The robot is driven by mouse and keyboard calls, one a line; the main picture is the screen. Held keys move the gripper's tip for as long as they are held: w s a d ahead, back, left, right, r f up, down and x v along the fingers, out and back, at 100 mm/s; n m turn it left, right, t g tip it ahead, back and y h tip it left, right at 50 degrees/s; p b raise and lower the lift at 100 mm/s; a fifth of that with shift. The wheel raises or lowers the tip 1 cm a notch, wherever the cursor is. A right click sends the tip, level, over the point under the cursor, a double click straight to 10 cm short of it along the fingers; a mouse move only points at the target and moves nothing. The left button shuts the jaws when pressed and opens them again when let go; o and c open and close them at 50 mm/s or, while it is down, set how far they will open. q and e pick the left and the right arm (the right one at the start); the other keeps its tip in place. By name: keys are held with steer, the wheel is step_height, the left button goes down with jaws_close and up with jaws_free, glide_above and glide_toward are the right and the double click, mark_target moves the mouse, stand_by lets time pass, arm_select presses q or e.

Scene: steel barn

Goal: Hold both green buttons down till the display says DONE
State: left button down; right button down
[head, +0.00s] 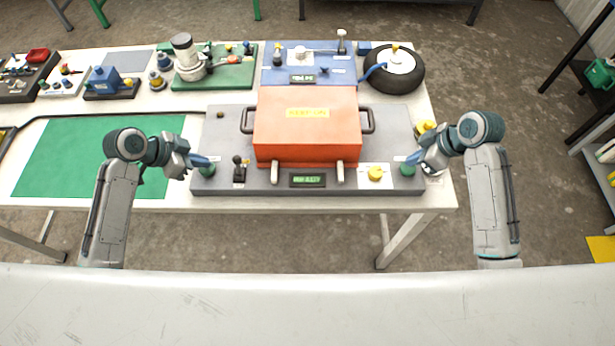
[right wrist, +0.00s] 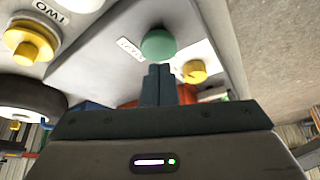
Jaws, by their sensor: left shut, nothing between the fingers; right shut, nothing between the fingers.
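The left green button (head: 207,171) is at the left end of a grey base plate (head: 230,184). The right green button (head: 407,170) is at its right end. My left gripper (head: 206,160) is shut and empty, its tips at the left button; I cannot tell whether they touch. My right gripper (head: 410,159) is shut and empty, its tips at the right button. In the right wrist view, the shut fingers (right wrist: 158,72) end right at the green dome (right wrist: 158,44); contact is unclear. The display (head: 308,180) at the plate's front shows green characters too small to read.
An orange box (head: 306,130) with dark side handles stands between the arms. A black lever (head: 239,170) stands near the left button, a yellow button (head: 375,173) near the right one. A yellow knob (right wrist: 30,42) by a "TWO" label is beyond. A green mat (head: 70,155) lies left.

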steer(key=shift+f, duration=0.8)
steer(key=shift+r, duration=0.35)
arm_select(q)
steer(key=shift+f, duration=0.65)
arm_select(e)
steer(key=shift+f, duration=0.65)
stand_by(0.6)
